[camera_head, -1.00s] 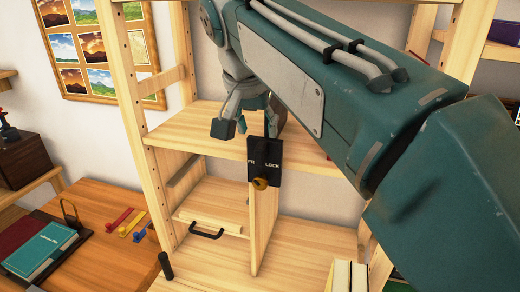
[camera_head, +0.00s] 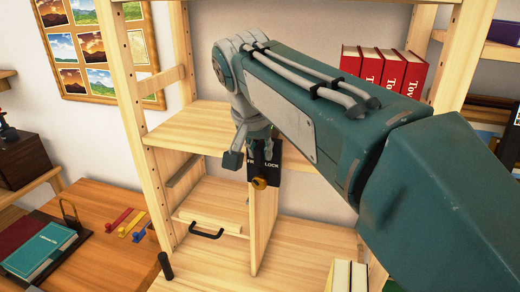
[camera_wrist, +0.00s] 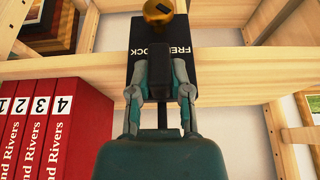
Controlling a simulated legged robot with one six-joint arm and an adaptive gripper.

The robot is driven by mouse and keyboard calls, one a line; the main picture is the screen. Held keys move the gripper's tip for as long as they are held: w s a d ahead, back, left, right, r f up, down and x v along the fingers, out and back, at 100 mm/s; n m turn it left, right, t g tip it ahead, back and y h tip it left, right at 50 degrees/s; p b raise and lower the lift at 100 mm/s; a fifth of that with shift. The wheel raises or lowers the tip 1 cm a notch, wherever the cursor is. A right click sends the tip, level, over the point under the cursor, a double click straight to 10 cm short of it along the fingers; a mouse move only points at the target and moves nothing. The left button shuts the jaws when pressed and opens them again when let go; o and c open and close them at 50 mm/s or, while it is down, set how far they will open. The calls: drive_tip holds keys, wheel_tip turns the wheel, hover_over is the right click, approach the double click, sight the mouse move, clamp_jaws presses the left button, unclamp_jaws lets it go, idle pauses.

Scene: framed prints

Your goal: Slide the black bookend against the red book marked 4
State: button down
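Several red books stand in a row on the shelf. In the wrist view, which is upside down, the book marked 4 (camera_wrist: 75,115) is at the row's right end, left of my gripper. The books also show in the head view, behind my arm (camera_head: 383,68).
A wooden upright (camera_head: 125,90) stands at left. Pale books (camera_head: 350,275) stand on the lower shelf.

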drive_tip(key=s+d, duration=0.4)
drive_tip(key=d, duration=0.6)
drive_tip(key=shift+d, duration=0.35)
drive_tip(key=shift+f, duration=0.1)
drive_tip(key=c, duration=0.6)
unclamp_jaws()
drive_tip(key=shift+o, duration=0.2)
drive_tip(key=v, duration=1.2)
drive_tip(key=shift+w, duration=0.2)
drive_tip(key=s+d+f+n, duration=0.1)
drive_tip(key=s+f, duration=0.2)
drive_tip(key=f, duration=0.6)
drive_tip(key=s+d+f+n+y, duration=0.1)
drive_tip(key=s+f, duration=0.3)
drive_tip(key=f, duration=0.4)
drive_tip(key=s+d+f+n+t, duration=0.1)
drive_tip(key=s+f, duration=0.3)
drive_tip(key=f, duration=0.5)
drive_tip(key=shift+d+f+n+y, duration=0.25)
drive_tip(key=shift+f+n+y, duration=0.05)
drive_tip(key=shift+n, duration=0.2)
